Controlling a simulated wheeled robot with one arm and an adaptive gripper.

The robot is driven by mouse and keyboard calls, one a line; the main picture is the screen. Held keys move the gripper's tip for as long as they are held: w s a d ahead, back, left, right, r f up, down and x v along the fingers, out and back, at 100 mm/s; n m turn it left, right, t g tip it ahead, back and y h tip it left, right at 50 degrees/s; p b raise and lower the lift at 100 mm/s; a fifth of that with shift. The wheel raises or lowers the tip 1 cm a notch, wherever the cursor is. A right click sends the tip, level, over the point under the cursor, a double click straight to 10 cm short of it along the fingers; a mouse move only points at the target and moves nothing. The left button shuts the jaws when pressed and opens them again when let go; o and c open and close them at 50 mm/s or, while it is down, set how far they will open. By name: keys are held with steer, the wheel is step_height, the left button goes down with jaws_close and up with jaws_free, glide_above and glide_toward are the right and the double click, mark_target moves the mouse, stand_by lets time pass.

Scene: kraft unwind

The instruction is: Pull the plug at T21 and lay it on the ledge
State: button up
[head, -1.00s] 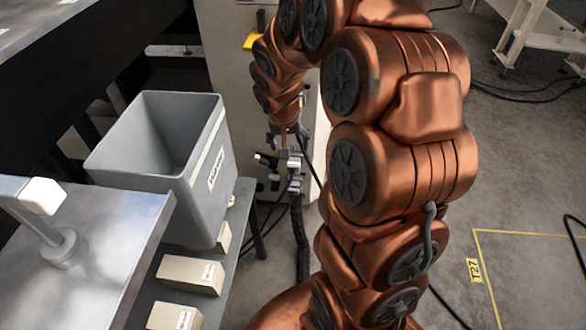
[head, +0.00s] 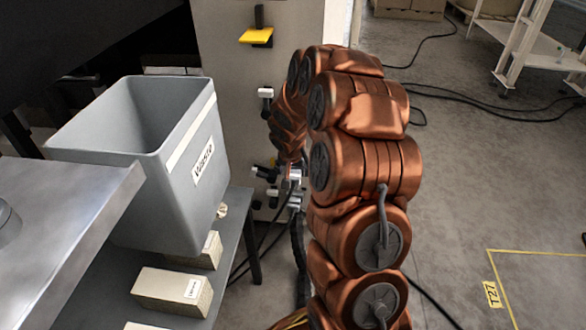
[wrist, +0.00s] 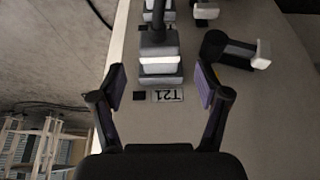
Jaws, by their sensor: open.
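In the wrist view, the T21 label (wrist: 168,96) shows upside down on a grey panel. Just above it in the picture is a grey and white plug (wrist: 159,63) with a dark cable or stem running up from it. It appears seated at the panel. My gripper (wrist: 160,78) is open, its two purple-padded fingers on either side of the plug and label, with gaps on both sides. In the head view, my arm reaches to the panel's plug fittings (head: 293,173), and the fingers there are too small to tell apart. I cannot identify the ledge for certain.
Another dark fitting with a white end (wrist: 235,50) sits right of the plug. A yellow piece (head: 257,36) sticks out high on the panel (head: 225,70). A grey waste bin (head: 195,165) and boxes (head: 172,291) stand left. Cables cross the floor at right.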

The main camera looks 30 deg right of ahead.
mark_target(294, 175)
steer(key=shift+b+x, duration=0.35)
steer(key=shift+x, duration=1.35)
steer(key=shift+c, duration=0.2)
jaws_close()
steer(key=shift+s+a, duration=0.15)
steer(key=shift+s+a+f+b, duration=0.1)
steer(key=shift+s+a+b, duration=0.65)
steer(key=shift+s+b, duration=0.3)
steer(key=shift+s+a+b, duration=0.75)
steer(key=shift+s+a, duration=0.05)
